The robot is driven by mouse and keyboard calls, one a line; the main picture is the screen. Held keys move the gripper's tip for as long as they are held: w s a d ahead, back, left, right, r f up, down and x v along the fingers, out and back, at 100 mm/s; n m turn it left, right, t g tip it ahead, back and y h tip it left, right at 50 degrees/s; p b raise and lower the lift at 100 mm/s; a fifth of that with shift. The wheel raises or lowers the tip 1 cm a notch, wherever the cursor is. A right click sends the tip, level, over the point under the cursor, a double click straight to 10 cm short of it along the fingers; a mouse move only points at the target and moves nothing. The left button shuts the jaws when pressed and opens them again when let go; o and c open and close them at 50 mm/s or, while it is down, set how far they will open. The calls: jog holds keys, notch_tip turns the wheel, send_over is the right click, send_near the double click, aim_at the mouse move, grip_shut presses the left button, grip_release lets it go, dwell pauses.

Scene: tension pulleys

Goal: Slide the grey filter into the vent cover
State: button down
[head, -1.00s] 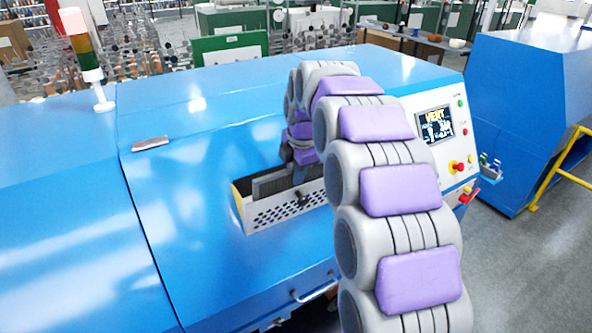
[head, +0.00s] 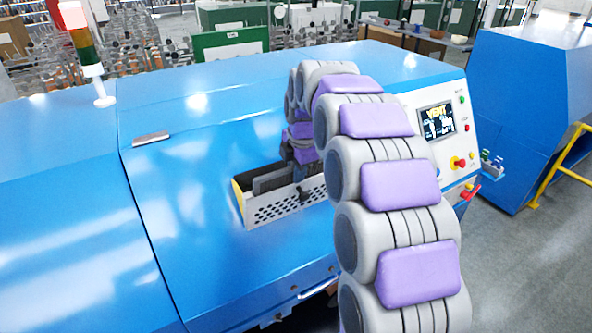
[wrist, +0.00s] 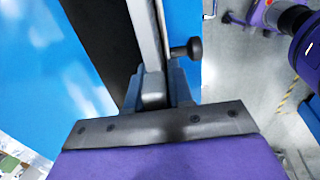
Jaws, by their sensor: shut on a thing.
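The vent cover (head: 290,207) is a light perforated panel with a black knob, tilted out from the blue machine's front, with a yellow side edge. The grey filter (head: 270,183) stands upright behind the perforated panel, its upper part showing above the rim. My gripper (head: 303,166) points down at the filter's right part, partly hidden by my arm. In the wrist view my gripper (wrist: 154,92) is shut on the filter's top edge (wrist: 147,45). The vent cover's knob (wrist: 187,49) is just right of it. How deep the filter sits is hidden.
The blue machine (head: 210,185) surrounds the vent, with a dark opening (wrist: 103,40) beside the filter. A control panel (head: 445,135) with screen and buttons is to the right. A second blue machine (head: 520,110) and a yellow rail (head: 560,170) stand further right.

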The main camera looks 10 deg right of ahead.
jog(key=shift+f, duration=0.15)
jog(key=shift+f, duration=0.1)
dwell(1.5)
dwell(1.6)
jog(key=shift+f, duration=0.1)
jog(key=shift+s+r, duration=0.1)
jog(key=shift+r, duration=0.3)
dwell(0.6)
jog(key=shift+f, duration=0.2)
